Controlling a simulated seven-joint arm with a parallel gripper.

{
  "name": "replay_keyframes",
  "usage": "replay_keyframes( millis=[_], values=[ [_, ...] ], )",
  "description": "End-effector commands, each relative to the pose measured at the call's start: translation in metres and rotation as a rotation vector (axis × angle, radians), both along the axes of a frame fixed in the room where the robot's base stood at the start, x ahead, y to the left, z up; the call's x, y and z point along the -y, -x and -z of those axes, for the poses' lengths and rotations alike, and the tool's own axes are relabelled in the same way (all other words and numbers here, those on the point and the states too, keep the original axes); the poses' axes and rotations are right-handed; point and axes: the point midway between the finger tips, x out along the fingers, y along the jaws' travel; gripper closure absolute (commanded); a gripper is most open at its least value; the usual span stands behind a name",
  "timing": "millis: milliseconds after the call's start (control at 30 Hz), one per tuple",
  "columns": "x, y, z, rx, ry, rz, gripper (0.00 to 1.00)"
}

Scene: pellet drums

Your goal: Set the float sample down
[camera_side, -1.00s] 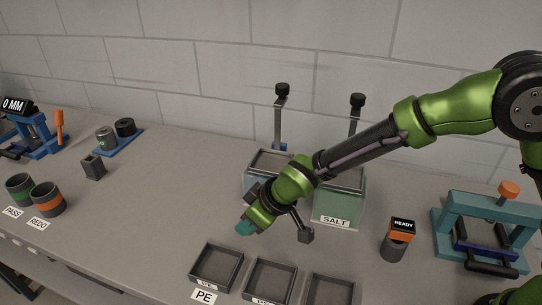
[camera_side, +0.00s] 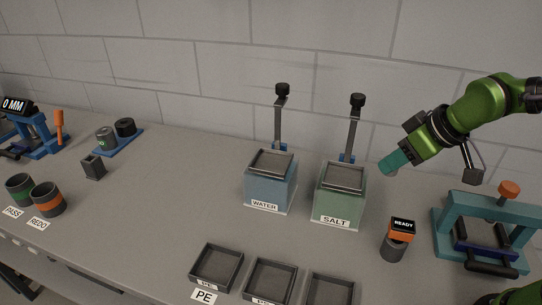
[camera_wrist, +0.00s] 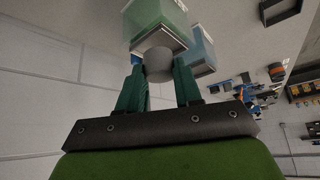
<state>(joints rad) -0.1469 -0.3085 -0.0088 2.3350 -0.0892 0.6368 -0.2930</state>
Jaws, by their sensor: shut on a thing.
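My gripper (camera_side: 392,164), with teal fingers, is raised in the air right of the salt tank and above the ready device. In the wrist view my gripper (camera_wrist: 160,82) is shut on a small grey rounded piece (camera_wrist: 158,64), which I take to be the float sample. In the side view the sample is too small or hidden at the fingertips to make out. The green salt tank (camera_side: 340,205) and the blue water tank (camera_side: 268,193) stand on the bench to the left of my gripper. Three dark open trays (camera_side: 240,268) stand at the front; the left one is labelled PE.
The black and orange READY device (camera_side: 401,230) stands below my gripper. A teal press (camera_side: 490,205) is at the right. PASS (camera_side: 20,187) and REDO (camera_side: 48,199) cups stand far left. Two upright handles rise behind the tanks.

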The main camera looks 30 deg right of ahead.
Motion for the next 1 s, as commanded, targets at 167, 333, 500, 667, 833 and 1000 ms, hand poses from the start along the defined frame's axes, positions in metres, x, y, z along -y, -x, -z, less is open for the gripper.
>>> replay_keyframes(
  millis=[167, 333, 500, 667, 833, 1000],
  values=[
    [0.011, 0.043, 0.022, 0.001, -0.002, -0.016, 0.95],
    [0.01, 0.052, 0.036, 0.001, -0.001, -0.049, 0.95],
    [0.006, 0.029, 0.039, -0.004, 0.0, -0.058, 0.95],
    [0.0, -0.007, 0.042, -0.003, 0.0, -0.058, 0.95],
    [-0.007, -0.049, 0.046, -0.001, 0.0, -0.057, 0.95],
    [-0.012, -0.082, 0.049, 0.0, -0.001, -0.056, 0.95]
  ],
)
